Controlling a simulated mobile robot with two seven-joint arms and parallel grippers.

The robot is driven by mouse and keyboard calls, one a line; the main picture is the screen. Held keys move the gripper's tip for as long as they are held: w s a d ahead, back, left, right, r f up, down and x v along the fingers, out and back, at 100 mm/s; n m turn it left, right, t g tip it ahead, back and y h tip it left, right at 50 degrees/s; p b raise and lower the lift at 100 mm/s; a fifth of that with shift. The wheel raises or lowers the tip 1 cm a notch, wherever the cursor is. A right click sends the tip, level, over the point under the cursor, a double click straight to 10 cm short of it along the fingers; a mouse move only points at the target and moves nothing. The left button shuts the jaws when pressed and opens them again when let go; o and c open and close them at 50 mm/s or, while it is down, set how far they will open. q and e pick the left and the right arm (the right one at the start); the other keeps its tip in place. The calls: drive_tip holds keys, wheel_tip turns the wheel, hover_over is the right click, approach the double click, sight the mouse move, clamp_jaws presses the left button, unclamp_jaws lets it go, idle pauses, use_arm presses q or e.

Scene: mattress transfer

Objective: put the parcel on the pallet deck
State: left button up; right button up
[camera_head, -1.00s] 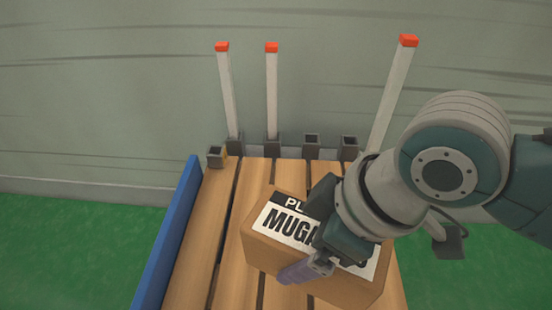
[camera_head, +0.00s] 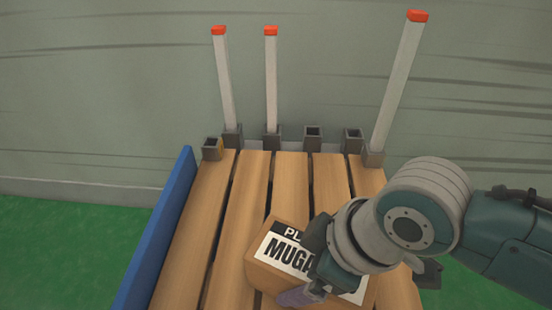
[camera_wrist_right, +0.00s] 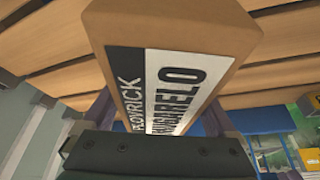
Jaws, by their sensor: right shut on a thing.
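The parcel (camera_head: 262,277) is a brown cardboard box with a black and white label on top. It is over the near right part of the pallet deck (camera_head: 244,190), which is made of wooden slats. My right gripper (camera_head: 312,266) is shut on the parcel, with its fingers on either side of it. The parcel also shows large in the right wrist view (camera_wrist_right: 215,55), with slats behind it. I cannot tell whether its underside touches the deck. The gripper and wrist hide part of its label and right side. My left gripper is not in view.
A blue side board (camera_head: 160,232) runs along the deck's left edge. White posts with red tops, such as the right one (camera_head: 398,90), stand in sockets at the far edge, alongside empty sockets (camera_head: 313,138). A grey wall is behind. The left and far slats are bare.

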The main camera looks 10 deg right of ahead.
drive_tip(key=o, duration=1.6)
drive_tip(key=shift+f, duration=0.1)
drive_tip(key=p+v, duration=0.6)
drive_tip(key=v, duration=0.6)
drive_tip(key=shift+a+p, duration=0.15)
drive_tip(key=shift+p, duration=0.25)
drive_tip(key=s+d+r+m+h, duration=0.3)
drive_tip(key=s+d+r+m, duration=0.4)
drive_tip(key=s+m, duration=0.25)
drive_tip(key=shift+n+t, duration=0.4)
drive_tip(key=shift+n, duration=0.15)
drive_tip(key=r+p, duration=6.6)
drive_tip(key=shift+a+r+p, duration=0.2)
drive_tip(key=shift+a+p, duration=0.05)
drive_tip(key=shift+p, duration=0.05)
